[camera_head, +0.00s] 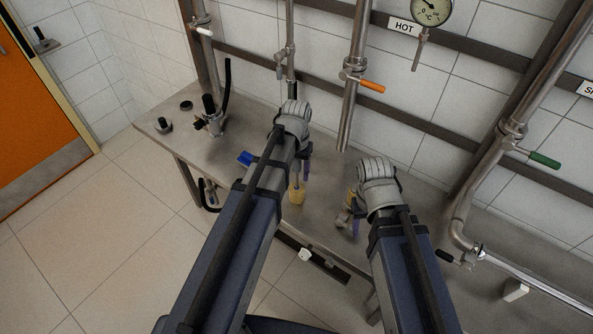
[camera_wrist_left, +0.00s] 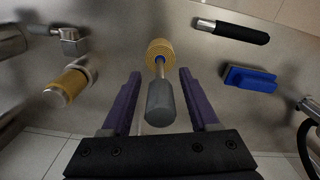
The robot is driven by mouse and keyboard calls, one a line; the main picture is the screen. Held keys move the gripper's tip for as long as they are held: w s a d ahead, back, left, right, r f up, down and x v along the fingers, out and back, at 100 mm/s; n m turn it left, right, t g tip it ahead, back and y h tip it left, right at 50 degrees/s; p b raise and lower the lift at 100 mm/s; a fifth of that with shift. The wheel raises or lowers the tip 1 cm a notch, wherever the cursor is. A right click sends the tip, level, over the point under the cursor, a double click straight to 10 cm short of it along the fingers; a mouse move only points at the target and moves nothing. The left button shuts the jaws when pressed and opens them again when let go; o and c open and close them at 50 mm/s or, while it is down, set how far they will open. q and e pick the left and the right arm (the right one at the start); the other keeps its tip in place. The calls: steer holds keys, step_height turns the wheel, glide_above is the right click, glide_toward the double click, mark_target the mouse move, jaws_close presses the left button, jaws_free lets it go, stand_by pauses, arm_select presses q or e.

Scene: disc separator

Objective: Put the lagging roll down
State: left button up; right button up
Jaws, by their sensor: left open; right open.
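A short yellow cylinder with a grey end (camera_wrist_left: 68,87) lies on the steel bench at the left of the wrist view and looks most like the lagging roll. It seems to be the yellow piece (camera_head: 350,198) beside my right gripper (camera_head: 354,222) in the head view. My left gripper (camera_wrist_left: 158,76) is open, its purple fingers apart on either side of a grey-handled tool with a ribbed yellow head (camera_wrist_left: 160,48). The tool's yellow head also shows in the head view (camera_head: 296,194). My right gripper is open low over the bench, partly hidden by its wrist.
A blue block-like item (camera_wrist_left: 250,78) and a black-handled tool (camera_wrist_left: 232,31) lie right of my left gripper in the wrist view. A vertical pipe with an orange lever (camera_head: 372,87) stands behind the arms.

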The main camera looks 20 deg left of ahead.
arm_select(q)
steer(key=shift+r, duration=0.1)
arm_select(e)
steer(key=shift+r, duration=0.1)
arm_select(q)
step_height(320, 180, up, 12)
steer(key=p, duration=1.2)
steer(key=shift+r, duration=0.1)
steer(key=s+d+m+y, duration=0.1)
steer(key=s+d+m, duration=0.1)
steer(key=s+d, duration=0.8)
steer(key=s, duration=0.4)
steer(key=shift+d+m, duration=0.25)
steer(key=shift+m, duration=0.15)
arm_select(e)
step_height(320, 180, up, 12)
arm_select(q)
step_height(320, 180, down, 7)
steer(key=b, duration=0.6)
steer(key=shift+b, duration=0.3)
arm_select(e)
step_height(320, 180, down, 7)
